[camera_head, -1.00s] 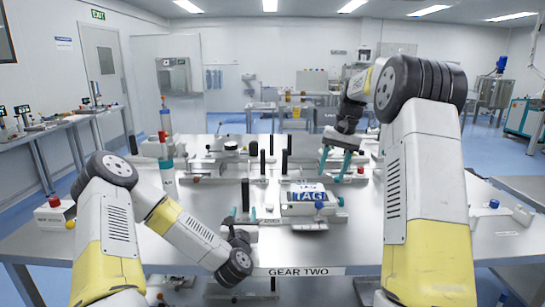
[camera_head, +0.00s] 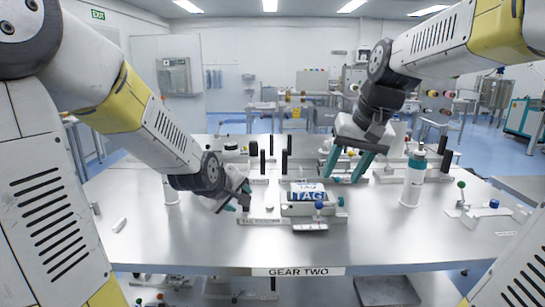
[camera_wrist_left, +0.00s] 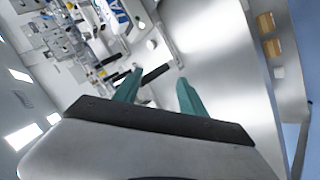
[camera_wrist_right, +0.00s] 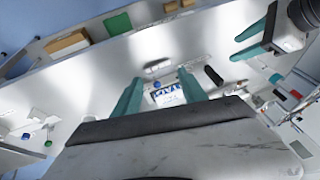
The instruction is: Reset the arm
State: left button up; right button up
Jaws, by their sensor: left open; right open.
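My right gripper (camera_head: 346,163) is open and empty, with teal fingers pointing down above the table, right of and behind the TAG box. It also shows in the right wrist view (camera_wrist_right: 160,92), where the TAG box (camera_wrist_right: 166,94) appears between and beyond its fingers. My left gripper (camera_head: 236,203) is partly hidden behind its wrist, low over the table left of the TAG box. In the left wrist view its two fingers (camera_wrist_left: 160,88) stand apart with nothing between them. The white box with the blue TAG label (camera_head: 312,197) sits on the table, apart from both grippers.
The steel table (camera_head: 160,240) has bare room along its front. A white bottle with a teal cap (camera_head: 413,180) stands on the right. Black upright posts (camera_head: 262,160) stand at the middle. A fixture with a blue knob (camera_head: 490,208) lies at the right edge.

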pick_arm(q)
jog(key=s+a+r+m+g, duration=0.1)
jog(key=s+r+m, duration=0.1)
jog(key=s, duration=0.5)
jog(key=s+a+r+m+g, duration=0.1)
jog(key=s+a+r+m, duration=0.1)
jog(key=s+m, duration=0.2)
jog(key=s+a+r+m+g, duration=0.1)
jog(key=s+a+r+m, duration=0.1)
jog(key=s, duration=0.8)
jog(key=shift+s+r+m, duration=0.3)
jog(key=shift+r+m, duration=0.3)
pick_arm(e)
jog(key=s+a+f+t, duration=0.1)
jog(key=s+f, duration=0.1)
jog(key=s, duration=0.4)
jog(key=s+f+n+t, duration=0.1)
jog(key=s+f, duration=0.1)
jog(key=s, duration=0.5)
jog(key=shift+a+f, duration=0.35)
